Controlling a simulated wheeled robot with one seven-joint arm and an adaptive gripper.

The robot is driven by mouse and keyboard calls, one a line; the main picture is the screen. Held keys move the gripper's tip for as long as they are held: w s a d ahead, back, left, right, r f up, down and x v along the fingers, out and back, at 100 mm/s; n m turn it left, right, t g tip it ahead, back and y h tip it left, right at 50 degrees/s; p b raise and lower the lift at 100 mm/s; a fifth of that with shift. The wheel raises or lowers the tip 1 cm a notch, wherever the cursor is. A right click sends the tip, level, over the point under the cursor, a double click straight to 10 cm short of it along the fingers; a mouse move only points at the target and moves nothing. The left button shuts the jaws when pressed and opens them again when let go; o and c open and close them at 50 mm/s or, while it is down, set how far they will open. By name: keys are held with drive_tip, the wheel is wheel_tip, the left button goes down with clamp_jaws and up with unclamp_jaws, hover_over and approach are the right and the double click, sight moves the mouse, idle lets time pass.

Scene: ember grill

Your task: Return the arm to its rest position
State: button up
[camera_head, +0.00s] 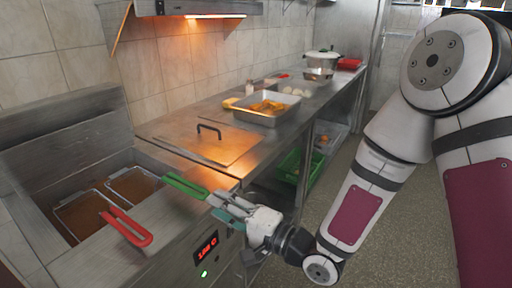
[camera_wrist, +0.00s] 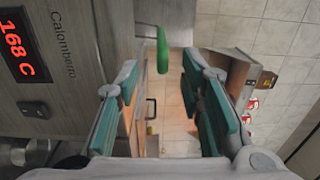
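My arm reaches in from the right in the head view and is bent down and left toward the fryer front. My gripper (camera_head: 222,206) is beside the counter's front edge, close to the green basket handle (camera_head: 186,186). In the wrist view my gripper (camera_wrist: 160,85) has its two teal-padded fingers spread wide with nothing between them. The green handle (camera_wrist: 162,50) shows beyond the fingertips there, apart from them.
Two fryer baskets sit in the oil at left, one with a red handle (camera_head: 127,228). A lidded griddle (camera_head: 210,145), a steel tray of food (camera_head: 265,106) and a pot (camera_head: 320,64) stand along the counter. A green crate (camera_head: 302,166) is below. The floor (camera_head: 330,200) at right looks clear.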

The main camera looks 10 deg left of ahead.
drive_tip(key=w+d+r+n+t+h+p, duration=0.1)
drive_tip(key=d+r+h+p, duration=0.1)
drive_tip(key=d+r+h, duration=0.45)
drive_tip(key=w+d+r+n+h+p, duration=0.1)
drive_tip(key=d+n+h, duration=0.15)
drive_tip(key=d, duration=0.75)
drive_tip(key=d+r+t+h+p, duration=0.1)
drive_tip(key=d+r+h+p, duration=0.15)
drive_tip(key=d+h, duration=0.4)
drive_tip(key=s+d+r+g+h+p, duration=0.2)
drive_tip(key=s+d+r, duration=0.5)
drive_tip(key=s+d, duration=0.45)
drive_tip(key=s+r+g+p, duration=0.1)
drive_tip(key=s+r+g, duration=0.2)
drive_tip(key=s, duration=1.1)
drive_tip(key=shift+n+y, duration=0.35)
drive_tip(key=shift+n, duration=0.1)
